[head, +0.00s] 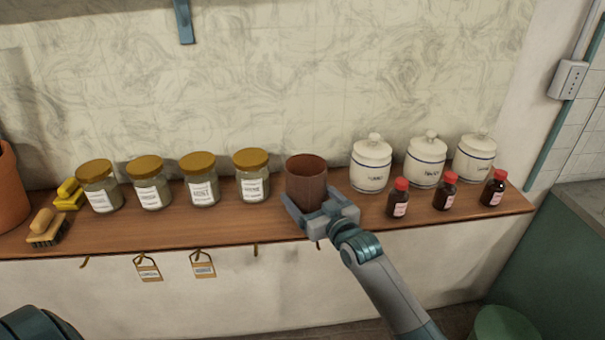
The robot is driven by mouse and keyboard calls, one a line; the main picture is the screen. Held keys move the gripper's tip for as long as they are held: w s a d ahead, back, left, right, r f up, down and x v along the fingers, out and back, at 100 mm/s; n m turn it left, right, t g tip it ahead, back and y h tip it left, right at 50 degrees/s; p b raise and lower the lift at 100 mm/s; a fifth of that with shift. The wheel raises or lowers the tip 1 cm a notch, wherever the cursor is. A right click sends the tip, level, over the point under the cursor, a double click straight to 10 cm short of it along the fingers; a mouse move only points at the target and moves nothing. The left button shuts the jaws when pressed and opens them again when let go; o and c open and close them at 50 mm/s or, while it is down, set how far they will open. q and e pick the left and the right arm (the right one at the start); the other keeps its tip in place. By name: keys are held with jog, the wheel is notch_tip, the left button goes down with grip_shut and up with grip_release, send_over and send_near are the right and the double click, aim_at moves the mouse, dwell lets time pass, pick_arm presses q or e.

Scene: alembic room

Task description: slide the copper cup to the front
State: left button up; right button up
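The copper cup (306,178) is a dark reddish-brown, open-topped cylinder standing upright on the wooden shelf, between the jars and the white canisters. My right gripper (314,207) is at the cup's front, low down, its fingers spread wide to either side of the cup's lower part. The cup's base is hidden behind the gripper, and I cannot tell whether the fingers press on it. My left gripper is not in view.
Several gold-lidded jars (252,182) stand left of the cup. White canisters (371,165) and small red-capped brown bottles (398,200) stand to its right. The wooden shelf (200,228) has a bare front strip. A brush (46,230) lies at the left.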

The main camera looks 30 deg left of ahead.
aim_at(310, 206)
jog(key=shift+s+d+p, duration=0.7)
jog(key=shift+s+p, duration=0.2)
jog(key=shift+p, duration=0.1)
jog(key=shift+s+d+p, duration=0.65)
jog(key=shift+s+p, duration=0.25)
jog(key=shift+p, duration=0.05)
jog(key=shift+f, duration=0.1)
jog(key=o, duration=0.8)
jog(key=shift+c, duration=0.2)
jog(key=b+v, duration=0.4)
jog(key=v, duration=1.3)
jog(key=shift+s+b, duration=0.2)
jog(key=shift+b, duration=0.15)
jog(key=shift+d, duration=0.1)
